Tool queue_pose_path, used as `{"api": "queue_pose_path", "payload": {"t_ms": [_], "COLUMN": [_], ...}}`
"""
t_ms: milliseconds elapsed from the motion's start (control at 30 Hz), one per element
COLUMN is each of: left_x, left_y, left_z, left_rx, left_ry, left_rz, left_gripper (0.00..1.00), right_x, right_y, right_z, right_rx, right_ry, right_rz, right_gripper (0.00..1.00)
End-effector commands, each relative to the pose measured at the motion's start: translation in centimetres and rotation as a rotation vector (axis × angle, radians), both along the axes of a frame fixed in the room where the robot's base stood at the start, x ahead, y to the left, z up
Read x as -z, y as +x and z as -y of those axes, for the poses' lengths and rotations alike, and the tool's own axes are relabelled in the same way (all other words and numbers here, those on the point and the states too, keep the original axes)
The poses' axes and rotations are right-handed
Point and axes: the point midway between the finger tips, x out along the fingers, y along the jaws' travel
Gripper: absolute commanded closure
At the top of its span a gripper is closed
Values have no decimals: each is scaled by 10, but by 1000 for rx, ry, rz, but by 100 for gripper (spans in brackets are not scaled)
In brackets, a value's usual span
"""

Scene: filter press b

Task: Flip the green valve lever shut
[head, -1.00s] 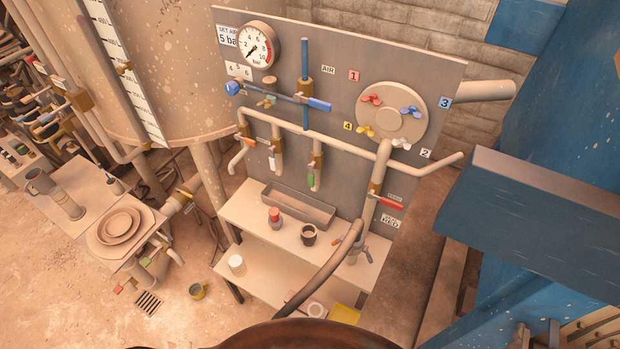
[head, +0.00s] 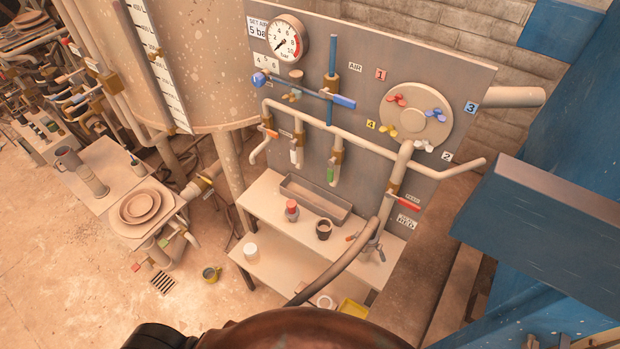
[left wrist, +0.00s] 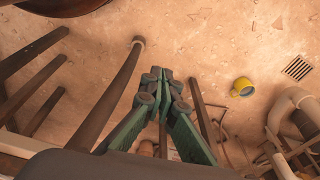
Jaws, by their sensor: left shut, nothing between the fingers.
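The green valve lever (head: 331,175) is on the grey panel, at the lower end of a short pipe branch. It hangs down roughly in line with that pipe, between the white lever (head: 294,156) and the red lever (head: 403,202). A second small green handle (head: 164,242) is on the floor pipework at the left. My left gripper (left wrist: 166,76) shows in the left wrist view, its teal fingers together and empty, above the floor and apart from any valve. It is not visible in the head view. My right gripper is in neither view.
Below the panel, a shelf (head: 265,196) holds a long tray (head: 314,200), a red-capped bottle (head: 291,210) and a dark cup (head: 323,230). A dark hose (head: 340,268) rises in front. A blue beam (head: 530,240) fills the right. A yellow mug (left wrist: 242,87) stands on open floor.

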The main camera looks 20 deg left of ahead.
Motion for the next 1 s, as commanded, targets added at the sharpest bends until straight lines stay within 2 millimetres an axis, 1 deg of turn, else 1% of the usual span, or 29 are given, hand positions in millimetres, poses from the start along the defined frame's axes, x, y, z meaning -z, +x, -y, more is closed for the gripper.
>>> {"api": "queue_pose_path", "payload": {"t_ms": [33, 67, 100, 167, 200, 267, 300, 367, 400, 467, 500, 567, 633, 667, 700, 867, 900, 967, 1000], "left_x": [-21, -33, -49, -74, -91, -118, -136, -164, -182, -209, -227, -253, -287, -302, -319, -367, -379, -398, -411], "left_y": [12, 19, 27, 37, 44, 53, 57, 65, 70, 77, 83, 93, 113, 126, 142, 202, 216, 238, 253], "left_z": [-1, -2, -3, -4, -4, -6, -7, -8, -8, -8, -7, -5, 2, 8, 17, 53, 61, 72, 79], "left_rx": [-5, -8, -11, -16, -19, -25, -29, -36, -42, -50, -56, -67, -82, -90, -102, -165, -187, -227, -259], "left_ry": [1, 2, 3, 5, 6, 7, 8, 5, 2, -7, -16, -41, -91, -129, -183, -434, -506, -623, -707], "left_rz": [14, 21, 28, 38, 46, 58, 66, 83, 96, 118, 139, 177, 243, 282, 331, 487, 520, 562, 587], "left_gripper": [100, 100, 100, 100, 100, 100, 100, 100, 100, 100, 100, 100, 100, 100, 100, 100, 100, 100, 100], "right_x": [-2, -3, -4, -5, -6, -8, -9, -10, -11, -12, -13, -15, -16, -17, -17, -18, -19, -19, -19], "right_y": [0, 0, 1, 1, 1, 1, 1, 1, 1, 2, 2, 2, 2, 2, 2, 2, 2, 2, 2], "right_z": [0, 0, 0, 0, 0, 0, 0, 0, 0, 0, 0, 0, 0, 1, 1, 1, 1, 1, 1], "right_rx": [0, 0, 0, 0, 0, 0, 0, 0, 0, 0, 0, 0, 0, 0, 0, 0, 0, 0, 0], "right_ry": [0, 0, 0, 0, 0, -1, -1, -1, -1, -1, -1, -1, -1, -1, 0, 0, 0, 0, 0], "right_rz": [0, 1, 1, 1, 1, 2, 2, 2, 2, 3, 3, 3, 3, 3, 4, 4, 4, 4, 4], "right_gripper": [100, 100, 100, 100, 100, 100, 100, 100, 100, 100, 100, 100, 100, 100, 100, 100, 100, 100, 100]}}
